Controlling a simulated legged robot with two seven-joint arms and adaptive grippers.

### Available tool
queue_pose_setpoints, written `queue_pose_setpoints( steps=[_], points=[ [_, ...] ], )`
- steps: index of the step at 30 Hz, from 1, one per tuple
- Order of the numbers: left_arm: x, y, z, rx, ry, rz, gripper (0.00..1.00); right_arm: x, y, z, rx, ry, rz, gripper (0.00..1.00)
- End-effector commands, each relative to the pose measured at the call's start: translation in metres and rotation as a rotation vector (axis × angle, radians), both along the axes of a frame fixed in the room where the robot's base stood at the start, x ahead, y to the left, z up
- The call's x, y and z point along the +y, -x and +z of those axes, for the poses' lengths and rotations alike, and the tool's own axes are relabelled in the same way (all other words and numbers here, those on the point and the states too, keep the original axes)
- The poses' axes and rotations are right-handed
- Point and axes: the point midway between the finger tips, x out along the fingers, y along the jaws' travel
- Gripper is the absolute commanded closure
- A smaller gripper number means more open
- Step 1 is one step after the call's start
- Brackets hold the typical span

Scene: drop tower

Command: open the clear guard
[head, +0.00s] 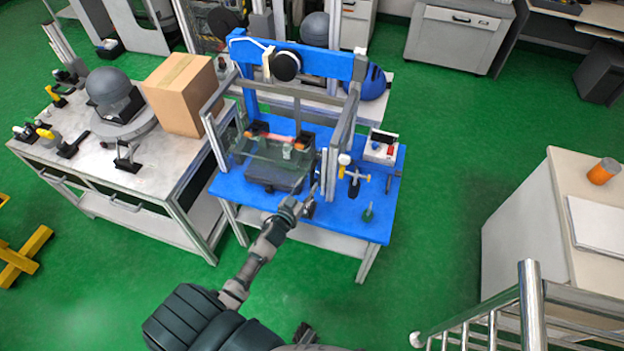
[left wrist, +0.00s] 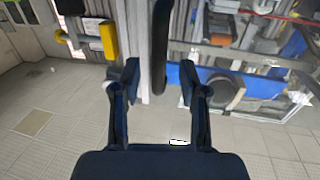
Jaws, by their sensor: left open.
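The clear guard (head: 262,157) is a see-through panel low at the front of the blue drop tower (head: 300,58), between its metal posts. It looks closed across the front. My left gripper (head: 308,203) is just in front of the guard's lower right side. In the left wrist view my left gripper (left wrist: 160,80) is open, with a dark upright bar (left wrist: 160,45), like a handle, between and beyond its fingers. I cannot tell whether they touch. Part of a clear panel (left wrist: 278,108) shows on the right there. My right gripper is not in view.
A cardboard box (head: 184,95) stands on the left bench. A metal railing (head: 530,310) is at lower right.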

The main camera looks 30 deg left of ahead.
Motion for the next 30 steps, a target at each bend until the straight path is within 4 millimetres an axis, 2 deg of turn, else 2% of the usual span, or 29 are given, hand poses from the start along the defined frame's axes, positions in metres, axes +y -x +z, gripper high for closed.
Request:
queue_pose_setpoints(
  steps=[3,6,10,18,19,21,24,30],
  points=[
    [0.001,-0.021,0.0,-0.001,0.0,0.0,0.57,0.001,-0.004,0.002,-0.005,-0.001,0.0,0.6],
    [0.001,-0.032,0.0,0.0,-0.001,0.0,0.57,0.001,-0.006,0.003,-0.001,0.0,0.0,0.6],
    [0.002,-0.039,0.0,0.0,-0.001,0.0,0.57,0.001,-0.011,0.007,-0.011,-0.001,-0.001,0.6],
    [0.001,-0.04,0.0,0.001,0.0,0.0,0.57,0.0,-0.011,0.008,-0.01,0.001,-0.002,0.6],
    [0.001,-0.04,0.0,0.001,-0.001,0.0,0.62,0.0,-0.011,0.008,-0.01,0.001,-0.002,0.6],
    [0.001,-0.04,0.0,0.001,0.0,0.0,0.79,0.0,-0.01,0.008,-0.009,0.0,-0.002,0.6],
    [0.001,-0.04,0.0,0.001,0.0,0.0,1.0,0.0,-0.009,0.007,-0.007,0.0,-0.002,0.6],
    [0.002,-0.04,0.0,0.001,0.0,0.0,1.0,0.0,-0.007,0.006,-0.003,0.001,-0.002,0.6]
  ],
)
